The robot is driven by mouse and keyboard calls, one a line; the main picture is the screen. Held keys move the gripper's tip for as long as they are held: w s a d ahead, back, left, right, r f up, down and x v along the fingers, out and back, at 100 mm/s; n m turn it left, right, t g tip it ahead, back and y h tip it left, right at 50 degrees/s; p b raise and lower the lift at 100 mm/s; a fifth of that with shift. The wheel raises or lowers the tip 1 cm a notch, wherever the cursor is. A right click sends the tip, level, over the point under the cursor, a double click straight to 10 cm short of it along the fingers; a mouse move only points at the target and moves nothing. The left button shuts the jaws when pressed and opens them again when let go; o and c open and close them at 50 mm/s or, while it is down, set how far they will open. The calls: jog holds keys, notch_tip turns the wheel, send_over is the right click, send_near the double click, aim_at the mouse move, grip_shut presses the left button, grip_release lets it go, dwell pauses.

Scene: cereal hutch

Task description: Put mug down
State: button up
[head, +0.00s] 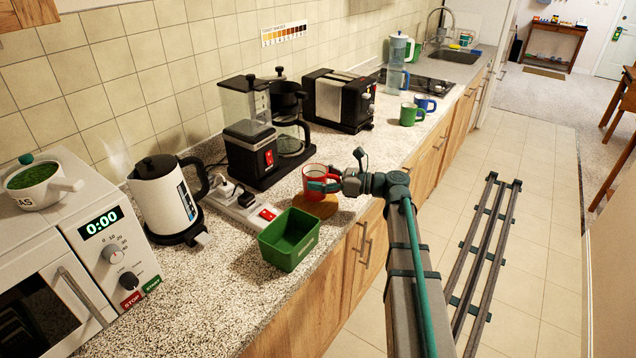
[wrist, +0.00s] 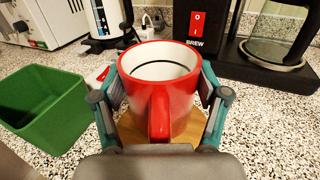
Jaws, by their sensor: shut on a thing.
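The red mug (head: 312,183) is upright at the wooden coaster (head: 326,206) on the speckled counter. In the wrist view the mug (wrist: 160,105) sits between both fingers, its handle toward the camera and its white inside looking empty. The coaster (wrist: 130,127) shows beneath it. My gripper (head: 325,186) is shut on the mug from its right side; in the wrist view the gripper (wrist: 160,108) has a finger on each side. I cannot tell whether the mug's base touches the coaster.
A green bin (head: 289,240) stands close in front of the coaster. Behind are a coffee maker (head: 262,140), a power strip (head: 245,207) and a steaming kettle (head: 165,195). A toaster (head: 338,100), a green mug (head: 408,114) and a blue mug (head: 425,104) stand further along the counter.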

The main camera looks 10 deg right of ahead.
jog(key=shift+f, duration=1)
jog(key=shift+f, duration=0.15)
jog(key=o, duration=1.4)
jog(key=shift+r, duration=0.2)
jog(key=b+v, duration=0.2)
jog(key=v, duration=1)
jog(key=shift+s+d, duration=0.1)
jog(key=shift+f, duration=0.1)
